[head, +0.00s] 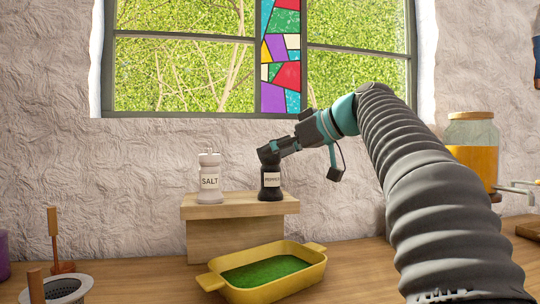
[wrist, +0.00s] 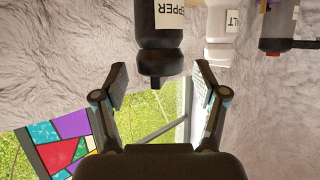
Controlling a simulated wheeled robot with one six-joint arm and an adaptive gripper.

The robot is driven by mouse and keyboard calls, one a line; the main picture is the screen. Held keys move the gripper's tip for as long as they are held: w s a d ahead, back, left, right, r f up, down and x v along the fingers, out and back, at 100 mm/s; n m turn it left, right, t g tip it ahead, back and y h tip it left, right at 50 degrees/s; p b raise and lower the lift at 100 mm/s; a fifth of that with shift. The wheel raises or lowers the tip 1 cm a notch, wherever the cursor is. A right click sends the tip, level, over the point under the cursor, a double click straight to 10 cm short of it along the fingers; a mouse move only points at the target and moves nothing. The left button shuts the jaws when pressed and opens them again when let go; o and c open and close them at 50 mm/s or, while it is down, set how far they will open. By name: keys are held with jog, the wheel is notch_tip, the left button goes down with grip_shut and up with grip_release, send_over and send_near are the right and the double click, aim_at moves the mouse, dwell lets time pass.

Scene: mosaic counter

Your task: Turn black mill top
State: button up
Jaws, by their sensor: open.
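The black pepper mill (head: 270,193) stands upright on the right end of a small wooden riser (head: 237,205), with a white PEPPER label. Its black top (head: 268,155) is partly hidden by my gripper (head: 281,148), which reaches in from the right at top height. In the wrist view, upside down, the mill (wrist: 160,30) hangs from the upper edge with its rounded top (wrist: 161,65) lowest. My gripper (wrist: 160,72) is open there, one finger on each side of the top, with visible gaps. I see no contact.
A white salt mill (head: 209,180) stands on the riser left of the pepper mill. A yellow dish (head: 268,273) with green contents sits in front. A glass dispenser (head: 472,150) of orange liquid stands right. A window and rough wall are behind.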

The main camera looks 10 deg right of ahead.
jog(key=shift+x, duration=1)
jog(key=c, duration=1.2)
jog(key=shift+m+h, duration=0.3)
